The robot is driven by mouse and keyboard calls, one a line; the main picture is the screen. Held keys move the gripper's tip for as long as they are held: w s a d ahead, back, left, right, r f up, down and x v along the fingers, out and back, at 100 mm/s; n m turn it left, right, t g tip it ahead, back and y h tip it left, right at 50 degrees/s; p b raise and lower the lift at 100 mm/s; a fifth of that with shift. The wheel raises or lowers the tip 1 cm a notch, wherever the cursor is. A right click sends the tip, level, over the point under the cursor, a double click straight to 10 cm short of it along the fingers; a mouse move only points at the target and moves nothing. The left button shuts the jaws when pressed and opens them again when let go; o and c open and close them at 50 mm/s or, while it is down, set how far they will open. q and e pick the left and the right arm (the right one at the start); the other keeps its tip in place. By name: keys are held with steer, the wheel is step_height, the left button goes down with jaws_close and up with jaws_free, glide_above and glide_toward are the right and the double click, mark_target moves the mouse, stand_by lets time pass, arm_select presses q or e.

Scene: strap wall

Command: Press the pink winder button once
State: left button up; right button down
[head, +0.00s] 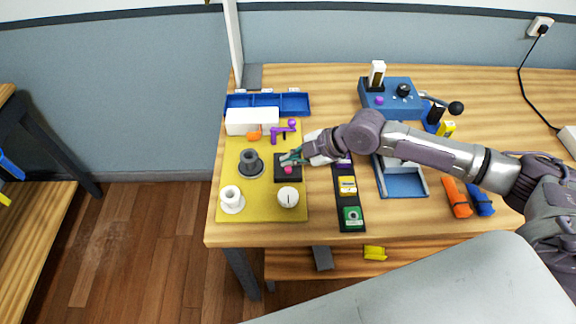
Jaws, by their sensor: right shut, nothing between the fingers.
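The pink winder button (288,170) sits on a small black block (290,179) on the yellow board (265,211). My right gripper (284,161) is shut and empty. Its fingertips are at the far side of the button, over the black block. I cannot tell whether they touch the button. The gripper hides part of the black block. My left gripper is not in view.
The board also carries a dark grey spool (250,164), a white spool (232,199), a white knob (288,197) and a purple part (279,134). A black strip with a green button box (353,217) lies to the right. A blue tray (403,187) is further right.

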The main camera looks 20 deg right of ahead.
mark_target(290, 170)
steer(key=shift+r, duration=0.1)
step_height(290, 170, up, 5)
steer(key=p, duration=0.4)
stand_by(0.8)
